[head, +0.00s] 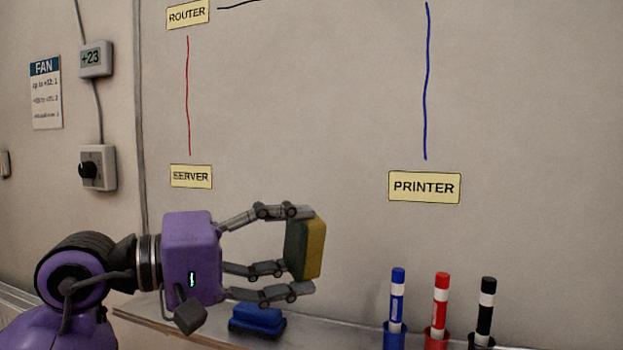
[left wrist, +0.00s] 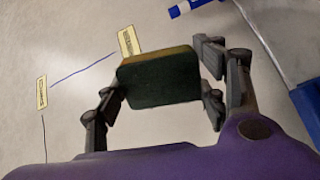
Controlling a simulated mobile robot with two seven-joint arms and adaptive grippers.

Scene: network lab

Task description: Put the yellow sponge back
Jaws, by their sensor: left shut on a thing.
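The yellow sponge (head: 312,249) has a dark green side and is held upright in my left gripper (head: 300,252), in front of the whiteboard. In the left wrist view the dark green face of the sponge (left wrist: 160,80) sits between the fingers of my left gripper (left wrist: 165,85). The gripper is shut on it, and the sponge is above the ledge (head: 350,330), to the right of and higher than a blue eraser-like block (head: 257,321). My right gripper is not in view.
Blue (head: 396,300), red (head: 440,300) and black (head: 486,305) markers stand in holders on the ledge at the right. The board carries ROUTER (head: 188,15), SERVER (head: 191,176) and PRINTER (head: 424,187) labels with drawn lines. A dial box (head: 98,168) is on the left wall.

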